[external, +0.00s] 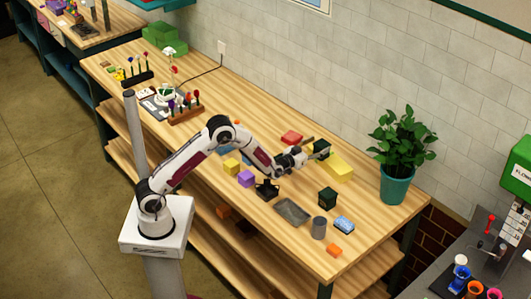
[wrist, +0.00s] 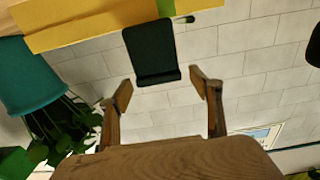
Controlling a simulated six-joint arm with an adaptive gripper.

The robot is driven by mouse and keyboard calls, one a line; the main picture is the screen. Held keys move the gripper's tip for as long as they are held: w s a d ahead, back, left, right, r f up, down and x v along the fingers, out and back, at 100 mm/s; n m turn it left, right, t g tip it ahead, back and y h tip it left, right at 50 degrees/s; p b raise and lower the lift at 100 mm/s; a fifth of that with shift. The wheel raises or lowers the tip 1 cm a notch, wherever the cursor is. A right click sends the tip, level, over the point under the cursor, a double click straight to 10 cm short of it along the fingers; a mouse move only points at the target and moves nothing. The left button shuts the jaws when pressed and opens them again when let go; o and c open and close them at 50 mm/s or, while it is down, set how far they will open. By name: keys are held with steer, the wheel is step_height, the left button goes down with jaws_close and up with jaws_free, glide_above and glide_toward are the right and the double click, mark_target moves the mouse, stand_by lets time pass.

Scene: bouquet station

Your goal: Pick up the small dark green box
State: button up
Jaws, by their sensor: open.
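A small dark green box (wrist: 148,48) shows in the wrist view just beyond and between my fingertips, with a clear gap to both. In the external view a dark green box (external: 322,149) is at the tip of my gripper (external: 309,151), partly hidden by the fingers. My gripper (wrist: 164,90) is open and empty, its two brown fingers apart. A second dark green box (external: 327,197) stands on the table nearer the front, away from my gripper.
A grey tray (external: 293,211) and grey cylinder (external: 319,228) are nearer the front.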

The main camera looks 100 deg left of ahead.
mark_target(322, 143)
steer(key=shift+f+x, duration=0.15)
steer(key=shift+x, duration=0.6)
steer(key=shift+f+x, duration=0.1)
steer(key=shift+x, duration=0.65)
steer(key=c, duration=1.4)
steer(key=shift+o, duration=0.2)
steer(key=shift+r, duration=0.15)
steer(key=shift+r, duration=4.9)
